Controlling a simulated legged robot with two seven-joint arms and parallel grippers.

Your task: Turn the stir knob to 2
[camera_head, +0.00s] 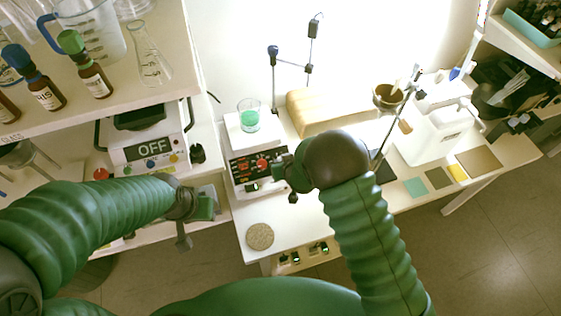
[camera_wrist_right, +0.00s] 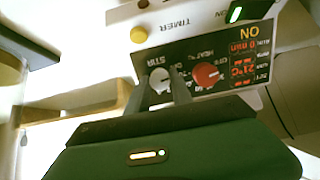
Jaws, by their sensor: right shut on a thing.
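The hotplate stirrer (camera_head: 237,136) stands on the white bench with a beaker of green liquid (camera_head: 248,119) on its top. Its dark front panel shows upside down in the right wrist view, with a red heat knob (camera_wrist_right: 206,76) and a pale stir knob (camera_wrist_right: 158,79). My right gripper (camera_head: 284,170) is at the right side of the panel; in the right wrist view its fingers (camera_wrist_right: 169,88) are shut on the stir knob. In the head view the gripper hides this knob. My left gripper (camera_head: 196,208) hangs left of the bench, away from the stirrer; its jaw opening is unclear.
A scale reading OFF (camera_head: 150,148) stands left. Bottles and glassware fill the upper left shelf (camera_head: 110,108). A cork disc (camera_head: 260,236) lies near the bench front. A stand and funnel (camera_head: 388,96) are to the right. Bare bench lies in front of the stirrer.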

